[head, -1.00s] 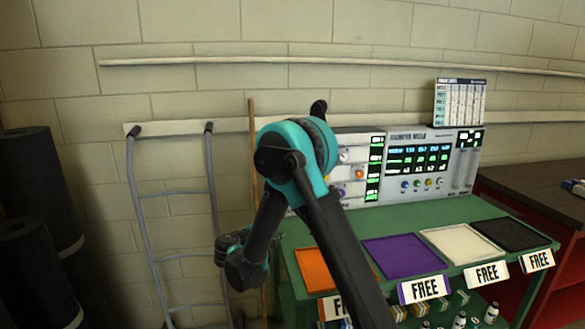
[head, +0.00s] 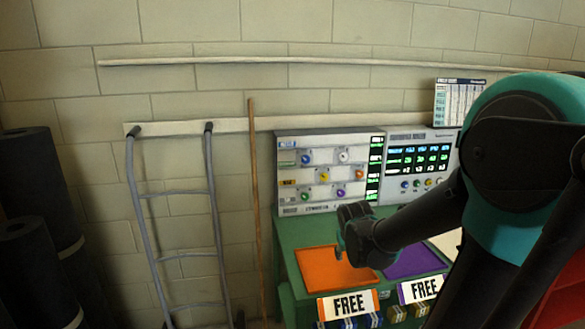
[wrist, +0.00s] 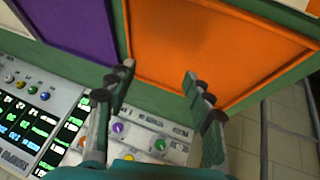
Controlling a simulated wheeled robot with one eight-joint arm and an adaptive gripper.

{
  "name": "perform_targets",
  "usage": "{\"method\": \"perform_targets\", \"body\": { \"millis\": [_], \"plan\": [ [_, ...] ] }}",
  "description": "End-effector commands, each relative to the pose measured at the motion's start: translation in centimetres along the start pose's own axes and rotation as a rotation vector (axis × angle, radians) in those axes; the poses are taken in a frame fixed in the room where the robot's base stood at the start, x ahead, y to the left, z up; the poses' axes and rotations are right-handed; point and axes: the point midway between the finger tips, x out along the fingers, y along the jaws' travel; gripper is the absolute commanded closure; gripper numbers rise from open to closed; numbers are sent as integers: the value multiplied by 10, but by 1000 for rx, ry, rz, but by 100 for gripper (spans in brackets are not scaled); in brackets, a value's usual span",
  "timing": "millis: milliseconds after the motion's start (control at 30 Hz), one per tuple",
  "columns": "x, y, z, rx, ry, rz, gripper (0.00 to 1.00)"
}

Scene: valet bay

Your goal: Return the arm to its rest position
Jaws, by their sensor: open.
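My arm (head: 510,150) fills the right side of the head view, its teal joint large and close. Its far end (head: 365,235) reaches left over the green bench, in front of the orange and purple panels. In the wrist view my gripper (wrist: 158,78) is open, with two dark fingers well apart and nothing between them. The wrist view looks upside down on the bench, with the orange panel (wrist: 205,45) past the fingertips and the purple panel (wrist: 70,28) to the left.
A control console (head: 325,172) stands at the back of the green bench (head: 300,232). "FREE" signs (head: 349,304) hang on its front edge. A grey hand truck (head: 180,195) and a wooden pole (head: 254,190) lean on the wall. Dark rolls (head: 35,265) stand at far left.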

Motion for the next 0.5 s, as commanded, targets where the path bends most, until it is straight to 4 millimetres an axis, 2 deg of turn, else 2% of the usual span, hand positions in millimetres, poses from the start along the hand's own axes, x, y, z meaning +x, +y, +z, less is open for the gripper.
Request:
{"method": "perform_targets", "body": {
  "millis": [100, 267, 500],
  "plan": [
    [-12, 5, 17, 115, 24, -59, 48],
    [-26, 7, 32, 249, 61, -125, 48],
    [-29, -16, 122, 234, -99, -148, 48]
  ]
}}
